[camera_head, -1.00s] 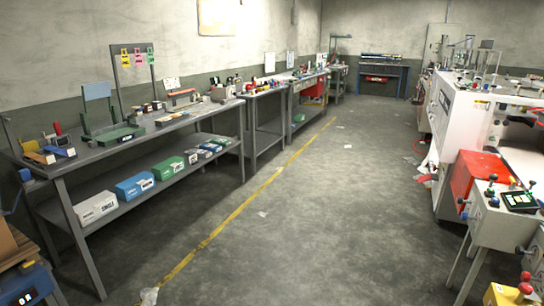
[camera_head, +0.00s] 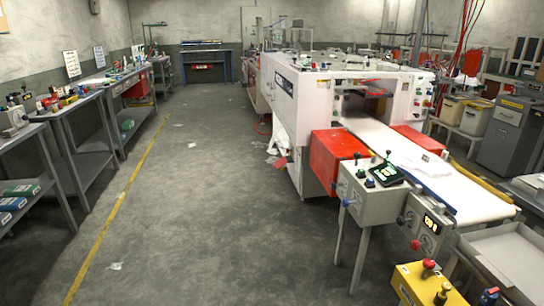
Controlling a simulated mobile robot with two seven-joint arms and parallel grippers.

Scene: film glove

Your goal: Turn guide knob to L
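I cannot tell which control is the guide knob; no letter L is legible. A grey control box (camera_head: 362,205) on legs stands in front of the white machine (camera_head: 295,110) at right. It has small dark knobs on top, a black panel with a lit display (camera_head: 386,175), and a blue knob (camera_head: 346,203) on its side. Beside it a second grey box (camera_head: 427,222) carries a lit display and round dials, with a red knob (camera_head: 415,244) at its left. A yellow box (camera_head: 425,286) with a red button is at bottom right. Neither gripper is in view.
A white conveyor belt (camera_head: 465,195) runs out of the machine, beside red covers (camera_head: 338,157). Workbenches (camera_head: 75,105) line the left wall. A yellow floor line (camera_head: 118,205) runs along them. The concrete floor (camera_head: 200,200) between is mostly clear, with paper scraps.

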